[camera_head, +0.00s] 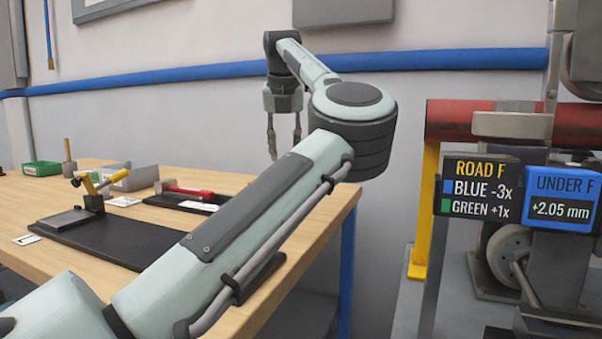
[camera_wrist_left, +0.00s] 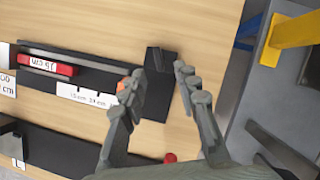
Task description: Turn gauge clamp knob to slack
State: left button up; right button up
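Nothing is visibly held. A small orange part (camera_wrist_left: 121,86) shows partly behind the left finger, and a small red round part (camera_wrist_left: 170,157) shows near the palm. I cannot tell whether either is the gauge clamp knob. A red bar (camera_wrist_left: 47,64) lies on a black fixture near a white scale label (camera_wrist_left: 88,96); the bar also shows in the head view (camera_head: 188,191). My right gripper is not in view.
A fixture with a yellow handle (camera_head: 87,184) stands on a black plate (camera_head: 125,240) on the wooden bench (camera_head: 325,205). A green tray (camera_head: 42,168) is at the far left. Display signs (camera_head: 480,188) and a yellow post (camera_head: 424,205) stand right of the bench.

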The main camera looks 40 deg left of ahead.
pick_arm(q)
jog(key=x, duration=0.7)
jog(key=shift+s+a+f, duration=0.1)
jog(key=shift+f, duration=0.15)
jog(key=shift+c, duration=0.5)
grip_shut()
